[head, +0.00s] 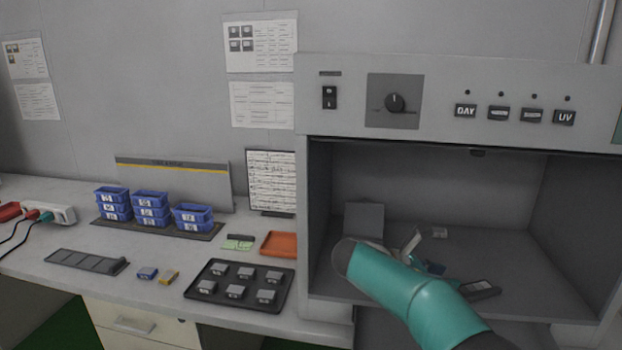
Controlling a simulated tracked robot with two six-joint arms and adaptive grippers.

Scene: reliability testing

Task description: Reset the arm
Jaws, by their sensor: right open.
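My right arm comes in from the lower right with its teal link reaching into the open front of the grey light cabinet (555,122). My right gripper (414,246) is inside the cabinet, low over its floor, and mostly hidden behind the arm link. It is open, and I see nothing held in it. My left gripper is not in view.
A black tray (212,307) with several small grey parts stands left of the cabinet. Behind it are an orange tray (279,241) and stacked blue bins (150,210). A grey block (364,220) stands inside the cabinet. The cabinet's right interior is mostly free.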

